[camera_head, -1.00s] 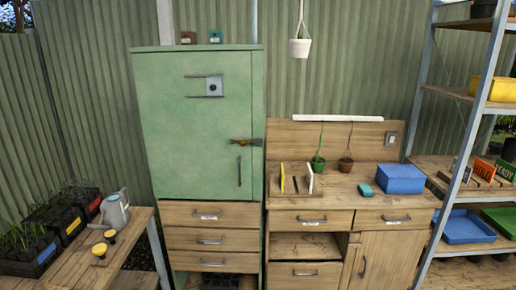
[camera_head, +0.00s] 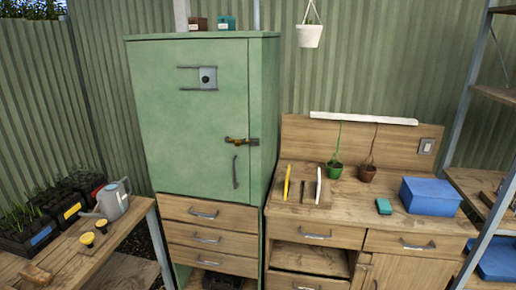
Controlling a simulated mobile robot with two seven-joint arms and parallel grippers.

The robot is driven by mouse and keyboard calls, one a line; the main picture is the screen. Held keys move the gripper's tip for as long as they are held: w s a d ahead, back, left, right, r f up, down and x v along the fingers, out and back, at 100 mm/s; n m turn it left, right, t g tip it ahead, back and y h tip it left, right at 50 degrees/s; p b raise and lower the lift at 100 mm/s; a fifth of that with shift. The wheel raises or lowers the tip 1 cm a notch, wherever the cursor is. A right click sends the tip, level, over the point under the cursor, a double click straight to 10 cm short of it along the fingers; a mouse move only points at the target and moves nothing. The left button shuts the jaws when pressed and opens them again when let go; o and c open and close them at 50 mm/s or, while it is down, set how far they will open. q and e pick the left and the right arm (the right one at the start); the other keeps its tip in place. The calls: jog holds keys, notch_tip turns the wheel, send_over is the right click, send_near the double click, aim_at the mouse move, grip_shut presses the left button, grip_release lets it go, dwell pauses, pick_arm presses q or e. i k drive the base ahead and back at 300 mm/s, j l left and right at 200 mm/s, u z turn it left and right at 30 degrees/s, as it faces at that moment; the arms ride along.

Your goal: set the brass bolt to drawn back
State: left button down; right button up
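The brass bolt (camera_head: 236,140) is mounted on the right side of the green cabinet's door (camera_head: 190,115), above a dark vertical handle (camera_head: 235,172). It lies horizontally and reaches to the door's right edge. It is too small to tell whether it is shot or drawn back. The door looks closed. Neither of my grippers shows in the head view.
A wooden workbench (camera_head: 395,215) with a blue box (camera_head: 430,196) and small pots stands right of the cabinet. A low table (camera_head: 85,262) with a watering can (camera_head: 113,200) stands at the left. Metal shelving (camera_head: 470,110) is at the far right.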

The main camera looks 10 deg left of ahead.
aim_at(238, 143)
jog(key=i+l, duration=0.2)
jog(key=l, duration=0.2)
jog(key=i+l, duration=0.2)
jog(key=l, duration=0.2)
jog(key=i+l, duration=0.15)
jog(key=l, duration=0.2)
jog(key=i+l+u, duration=0.1)
jog(key=l, duration=0.3)
jog(key=i+l, duration=0.3)
jog(key=l, duration=0.1)
